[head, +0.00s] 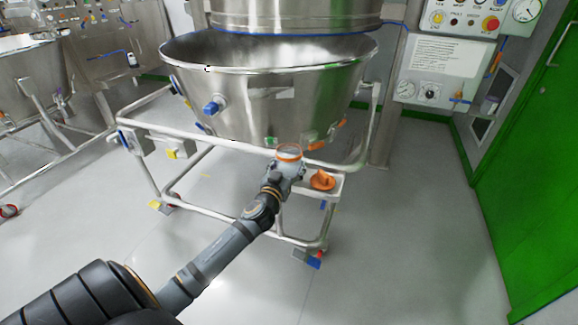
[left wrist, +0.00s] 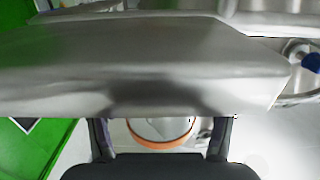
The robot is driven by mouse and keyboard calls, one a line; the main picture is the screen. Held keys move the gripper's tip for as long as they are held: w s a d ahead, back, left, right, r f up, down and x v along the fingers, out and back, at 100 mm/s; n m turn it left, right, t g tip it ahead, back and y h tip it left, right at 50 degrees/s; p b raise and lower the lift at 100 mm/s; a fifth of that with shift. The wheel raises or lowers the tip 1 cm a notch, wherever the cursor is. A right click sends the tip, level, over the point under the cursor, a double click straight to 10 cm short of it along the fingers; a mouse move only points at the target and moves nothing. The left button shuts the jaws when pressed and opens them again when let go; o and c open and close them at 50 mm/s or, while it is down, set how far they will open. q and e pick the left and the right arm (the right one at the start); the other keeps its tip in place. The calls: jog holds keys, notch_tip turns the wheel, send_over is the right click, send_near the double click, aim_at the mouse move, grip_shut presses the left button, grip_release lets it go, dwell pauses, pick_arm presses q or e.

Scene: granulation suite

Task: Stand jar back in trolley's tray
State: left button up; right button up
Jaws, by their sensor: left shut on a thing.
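My left gripper (head: 286,171) is shut on a small clear jar with an orange rim (head: 289,152). The jar looks roughly upright, just in front of the steel bowl's lower wall. In the left wrist view the jar's round orange rim (left wrist: 162,145) shows between the two dark fingers; its lower part is hidden. The trolley's small pale tray (head: 335,187) is on the front rail, just right of the gripper. I cannot tell whether the jar touches the tray. My right gripper is not in view.
The large steel bowl (head: 270,105) overhangs the tray and gripper closely; its wall (left wrist: 150,60) fills much of the left wrist view. An orange object (head: 322,180) sits on the tray. The trolley's white tubular frame (head: 215,142) runs to the left. Floor in front is clear.

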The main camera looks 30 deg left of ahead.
pick_arm(q)
jog(key=shift+f, duration=0.1)
jog(key=o, duration=1.8)
jog(key=shift+o, duration=0.2)
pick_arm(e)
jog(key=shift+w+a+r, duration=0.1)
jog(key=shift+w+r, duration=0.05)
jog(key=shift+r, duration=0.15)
